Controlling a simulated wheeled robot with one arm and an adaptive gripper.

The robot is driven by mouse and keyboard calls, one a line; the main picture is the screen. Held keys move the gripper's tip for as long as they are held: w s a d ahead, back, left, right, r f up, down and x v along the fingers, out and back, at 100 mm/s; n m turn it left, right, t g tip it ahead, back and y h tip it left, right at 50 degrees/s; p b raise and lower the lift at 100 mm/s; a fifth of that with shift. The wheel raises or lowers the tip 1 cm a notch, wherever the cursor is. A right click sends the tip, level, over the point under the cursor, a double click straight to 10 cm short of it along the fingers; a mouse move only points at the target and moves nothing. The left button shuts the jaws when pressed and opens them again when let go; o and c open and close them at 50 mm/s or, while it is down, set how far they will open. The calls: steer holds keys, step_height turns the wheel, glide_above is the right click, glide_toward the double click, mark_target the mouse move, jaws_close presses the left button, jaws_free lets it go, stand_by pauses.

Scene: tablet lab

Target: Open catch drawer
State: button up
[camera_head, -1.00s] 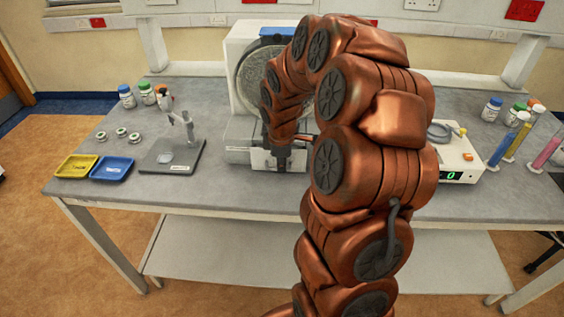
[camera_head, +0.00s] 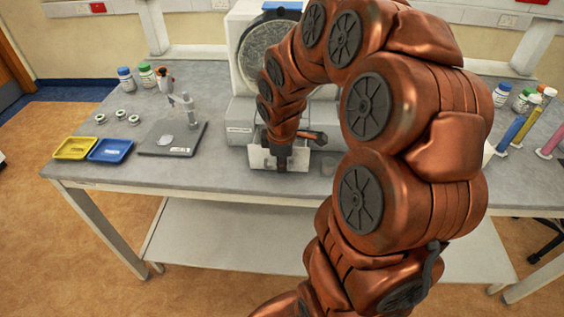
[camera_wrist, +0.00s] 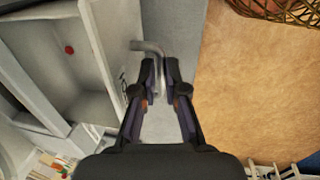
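The catch drawer (camera_head: 260,159) is a pale box at the foot of the white machine (camera_head: 240,108). It stands pulled out toward the table's front, with its open top showing. In the wrist view its hollow inside (camera_wrist: 85,75) shows at left, with a small red round tablet (camera_wrist: 69,49) in it. A grey bent handle (camera_wrist: 148,46) sticks out from the drawer front. My gripper (camera_wrist: 160,68) has its two dark fingers on either side of the handle bar, closed on it. In the head view my gripper (camera_head: 282,160) is at the drawer front, partly hidden by my wrist.
A dark stand (camera_head: 172,138), a blue tray (camera_head: 110,150) and a yellow tray (camera_head: 75,148) lie to the left on the grey table (camera_head: 215,175). Bottles stand at the back left, and bottles and coloured cylinders at the right. My arm hides the table's right middle.

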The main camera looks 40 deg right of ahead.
steer(key=shift+o, duration=0.5)
step_height(320, 180, up, 12)
steer(key=s+a, duration=0.1)
steer(key=shift+s+a, duration=0.2)
steer(key=shift+s, duration=0.1)
steer(key=shift+f, duration=0.1)
stand_by(0.3)
steer(key=s+a+f+m+g, duration=0.1)
steer(key=s+a+f+m, duration=0.1)
steer(key=s+a, duration=0.3)
steer(key=s+a+f+m+g, duration=0.1)
steer(key=s+a+m, duration=0.3)
steer(key=s, duration=0.5)
steer(key=s+a+f+m+g+y, duration=0.1)
steer(key=s+a+f+m, duration=0.1)
steer(key=s+a+m, duration=0.2)
steer(key=s+a, duration=0.2)
steer(key=s, duration=0.2)
steer(key=shift+f, duration=0.35)
